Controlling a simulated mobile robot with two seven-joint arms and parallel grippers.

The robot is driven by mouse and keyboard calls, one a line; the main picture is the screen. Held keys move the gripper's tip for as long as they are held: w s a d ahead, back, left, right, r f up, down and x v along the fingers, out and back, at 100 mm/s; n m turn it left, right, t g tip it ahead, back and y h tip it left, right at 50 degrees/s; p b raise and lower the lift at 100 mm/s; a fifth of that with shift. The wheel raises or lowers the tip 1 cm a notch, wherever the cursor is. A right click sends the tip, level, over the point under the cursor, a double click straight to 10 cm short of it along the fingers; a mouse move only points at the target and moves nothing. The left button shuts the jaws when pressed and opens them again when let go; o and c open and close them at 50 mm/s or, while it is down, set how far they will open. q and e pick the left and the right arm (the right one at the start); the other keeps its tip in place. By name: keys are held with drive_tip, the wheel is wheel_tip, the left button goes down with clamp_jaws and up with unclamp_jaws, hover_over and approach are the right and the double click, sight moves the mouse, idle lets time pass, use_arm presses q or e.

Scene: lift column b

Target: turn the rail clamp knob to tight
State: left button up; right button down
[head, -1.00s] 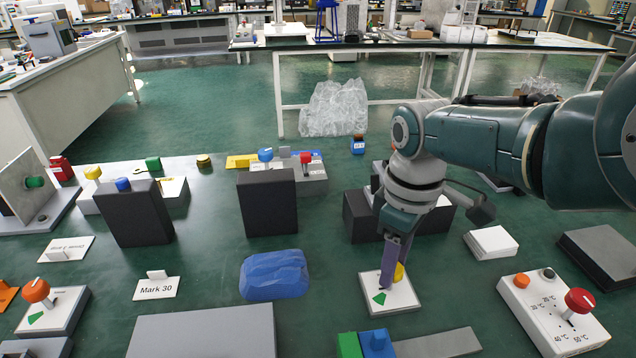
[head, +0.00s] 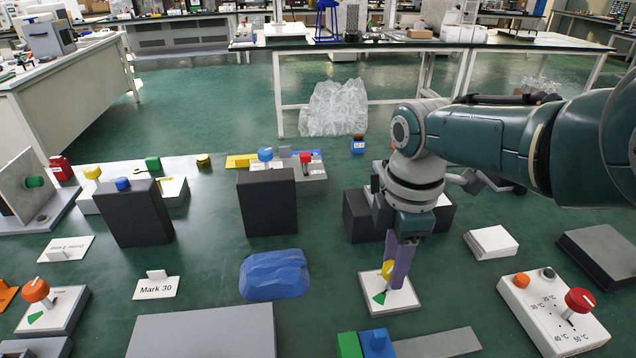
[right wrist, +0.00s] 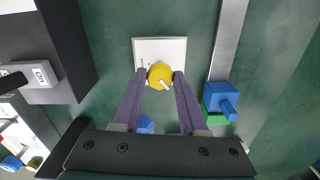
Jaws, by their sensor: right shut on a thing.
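A yellow knob (head: 387,269) stands on a small white plate (head: 404,299) with a green wedge mark (head: 379,298), right of centre in the head view. My right gripper (head: 394,276) reaches down from above, its purple fingers shut on the knob. In the right wrist view the knob (right wrist: 159,74) sits between both fingertips, and its white pointer line slants to the lower right. The near finger partly hides the knob in the head view. No label on the plate can be read. My left gripper is not in view.
A blue lump (head: 274,274) lies left of the plate. A dark block (head: 362,217) stands behind it. Green and blue blocks (head: 376,343) with a grey strip (head: 440,343) lie in front. A white box with a red knob (head: 579,301) stands at right.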

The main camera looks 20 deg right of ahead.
idle(0.5)
drive_tip(key=shift+c, duration=2.2)
unclamp_jaws()
wheel_tip(320, 180, up, 10)
drive_tip(key=p, duration=0.7)
